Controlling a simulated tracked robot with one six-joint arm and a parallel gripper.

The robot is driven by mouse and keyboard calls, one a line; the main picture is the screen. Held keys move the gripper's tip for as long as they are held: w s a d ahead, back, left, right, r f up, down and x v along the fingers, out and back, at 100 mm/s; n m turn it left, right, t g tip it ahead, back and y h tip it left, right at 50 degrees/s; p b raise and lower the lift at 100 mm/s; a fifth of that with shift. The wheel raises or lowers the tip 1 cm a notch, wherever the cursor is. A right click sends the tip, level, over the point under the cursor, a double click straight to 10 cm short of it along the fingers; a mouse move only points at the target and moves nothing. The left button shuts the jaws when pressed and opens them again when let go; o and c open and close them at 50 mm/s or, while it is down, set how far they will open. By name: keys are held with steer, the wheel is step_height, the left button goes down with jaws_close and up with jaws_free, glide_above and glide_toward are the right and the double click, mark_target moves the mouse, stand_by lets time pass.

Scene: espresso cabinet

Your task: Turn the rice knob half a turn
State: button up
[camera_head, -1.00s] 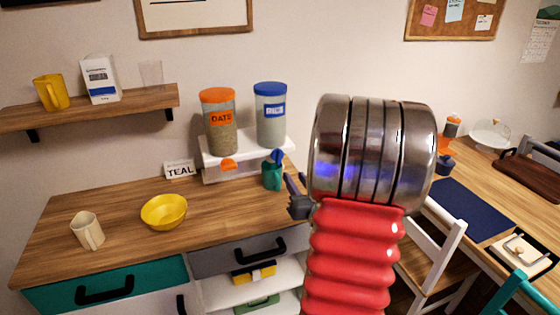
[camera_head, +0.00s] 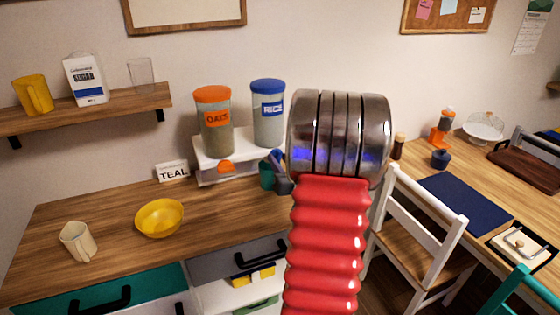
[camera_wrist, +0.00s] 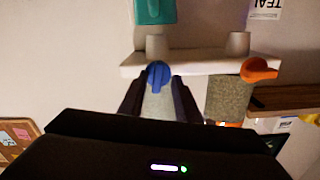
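The rice canister (camera_head: 268,118), with a blue lid and a blue "RICE" label, stands on the white dispenser stand (camera_head: 212,178). Its blue knob (camera_wrist: 158,75) shows in the wrist view, which is upside down. In the head view my gripper largely covers the knob. My gripper (camera_wrist: 158,80) is open, with one dark fingertip on each side of the knob and visible gaps between. It also shows in the head view (camera_head: 280,165) at the stand's right front. A teal cup (camera_head: 266,176) stands below the knob, partly hidden by my gripper.
The oats canister (camera_head: 214,125) with its orange knob (camera_head: 226,168) is left of the rice. A TEAL sign (camera_head: 173,171), a yellow bowl (camera_head: 160,217) and a cream mug (camera_head: 78,241) stand on the counter. A white chair (camera_head: 420,235) is at right.

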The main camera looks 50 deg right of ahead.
steer(key=shift+s, duration=0.15)
steer(key=shift+c, duration=0.2)
steer(key=shift+d, duration=0.1)
jaws_close()
steer(key=shift+n, duration=0.6)
steer(key=shift+o, duration=0.2)
jaws_free()
steer(key=shift+s, duration=0.1)
